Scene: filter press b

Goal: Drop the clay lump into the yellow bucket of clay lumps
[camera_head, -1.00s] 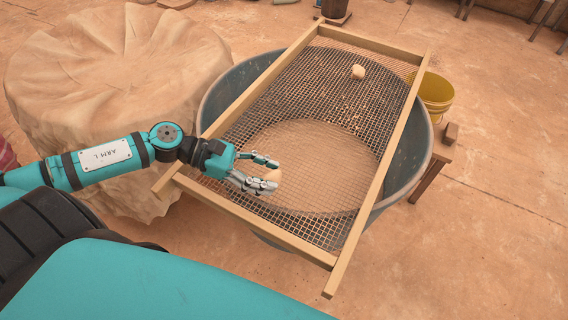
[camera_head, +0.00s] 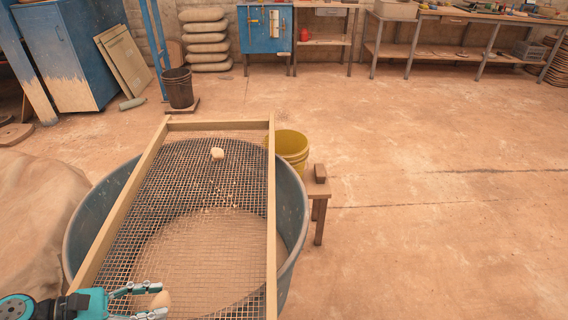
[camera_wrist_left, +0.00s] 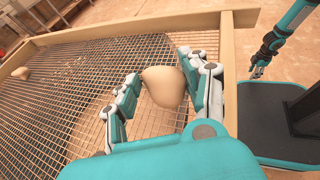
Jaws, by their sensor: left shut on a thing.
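My left gripper (camera_head: 138,303) is shut on a pale clay lump (camera_head: 161,299), low above the near end of the wire sieve. In the left wrist view the lump (camera_wrist_left: 163,87) sits between the fingers of my left gripper (camera_wrist_left: 163,95). The yellow bucket (camera_head: 292,150) stands beyond the sieve's right edge, behind the tub, well away from the left gripper. Its near side is partly hidden and I cannot make out its contents. What looks like my right gripper (camera_wrist_left: 259,68) hangs at the upper right of the left wrist view, too small to read.
The wood-framed sieve (camera_head: 271,220) lies across a grey tub (camera_head: 82,214). A second lump (camera_head: 217,154) rests on its far mesh. A small wooden stool (camera_head: 318,190) with a brown block stands beside the bucket. The floor to the right is clear.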

